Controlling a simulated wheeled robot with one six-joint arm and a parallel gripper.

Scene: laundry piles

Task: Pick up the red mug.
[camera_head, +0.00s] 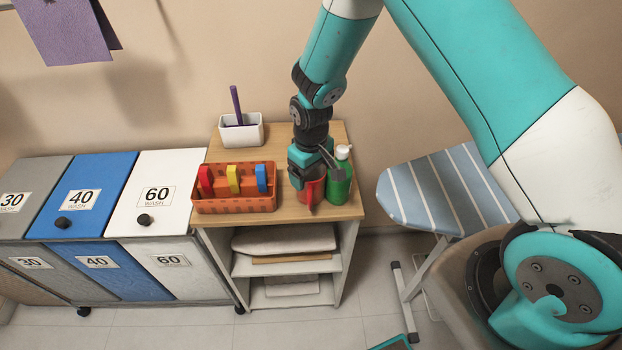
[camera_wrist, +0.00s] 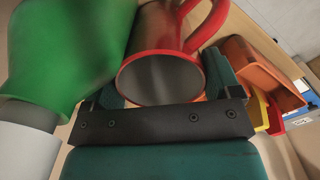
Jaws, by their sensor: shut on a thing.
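The red mug (camera_head: 313,188) is on or just above the wooden top of the small shelf unit, between the orange basket and the green bottle; I cannot tell whether it touches the top. In the wrist view the red mug (camera_wrist: 162,70) shows its round grey opening and red rim, with its handle toward the top right. My gripper (camera_head: 304,172) comes down on the mug from above, and its fingers are shut on it. In the wrist view my gripper (camera_wrist: 165,95) has a finger on each side of the mug. The gripper partly hides the mug in the head view.
A green bottle (camera_head: 339,182) with a white cap stands close on the mug's right. An orange basket (camera_head: 235,204) with coloured pegs is on the left. A white pot (camera_head: 241,133) stands behind. A striped ironing board (camera_head: 440,185) is to the right; lidded bins (camera_head: 160,180) are left.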

